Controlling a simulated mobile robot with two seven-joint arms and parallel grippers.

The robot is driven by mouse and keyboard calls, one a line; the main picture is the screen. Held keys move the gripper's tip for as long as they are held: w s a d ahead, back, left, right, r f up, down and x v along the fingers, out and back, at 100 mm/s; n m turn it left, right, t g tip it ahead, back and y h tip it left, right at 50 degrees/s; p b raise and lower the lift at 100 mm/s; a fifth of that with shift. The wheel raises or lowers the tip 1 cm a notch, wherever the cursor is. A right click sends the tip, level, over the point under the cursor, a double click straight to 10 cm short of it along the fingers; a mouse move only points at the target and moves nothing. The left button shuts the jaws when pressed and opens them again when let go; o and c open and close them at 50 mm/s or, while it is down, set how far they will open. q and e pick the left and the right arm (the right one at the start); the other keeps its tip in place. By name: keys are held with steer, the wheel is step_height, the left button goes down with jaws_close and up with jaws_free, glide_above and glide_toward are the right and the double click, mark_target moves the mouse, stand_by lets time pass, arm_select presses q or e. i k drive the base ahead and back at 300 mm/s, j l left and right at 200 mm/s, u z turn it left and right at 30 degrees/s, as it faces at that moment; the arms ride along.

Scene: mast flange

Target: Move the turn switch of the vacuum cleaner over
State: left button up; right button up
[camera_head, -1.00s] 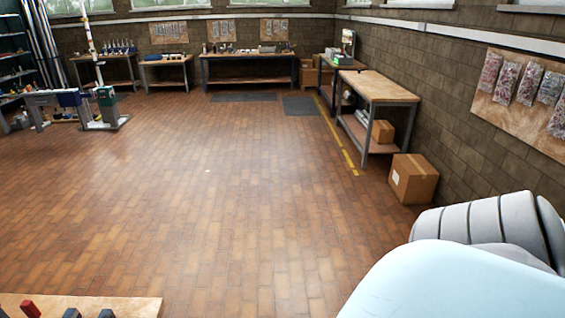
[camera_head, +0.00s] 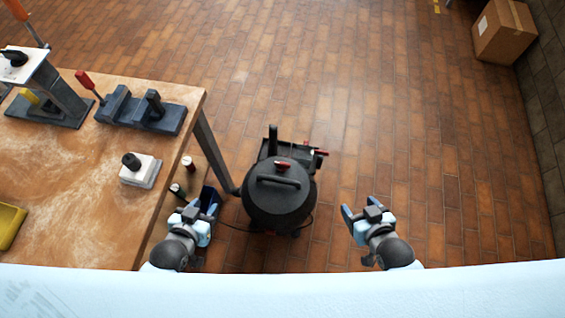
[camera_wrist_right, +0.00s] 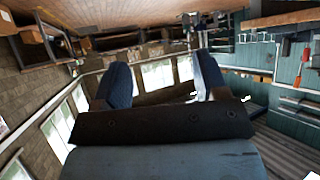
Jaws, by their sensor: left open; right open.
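The black, round vacuum cleaner (camera_head: 278,207) stands on the floor in the head view, right of the workbench. A dark bar handle crosses its lid, and a small red part (camera_head: 283,165) shows at the lid's far edge. I cannot tell whether this red part is the turn switch. My left gripper (camera_head: 206,199) is open and empty, left of the cleaner beside the bench edge. My right gripper (camera_head: 359,206) is open and empty, right of the cleaner and apart from it. In the right wrist view its two fingers (camera_wrist_right: 163,78) stand apart with nothing between them.
The wooden workbench (camera_head: 75,205) fills the left, carrying a dark fixture (camera_head: 140,110), a white block with a black knob (camera_head: 140,171) and a yellow tray (camera_head: 9,225). A cardboard box (camera_head: 503,31) stands at the far right. The floor right of the cleaner is clear.

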mark_target(281, 166)
steer(key=i+l+u, duration=0.1)
steer(key=l+u, duration=0.6)
steer(key=i+j, duration=0.05)
steer(key=j, duration=0.05)
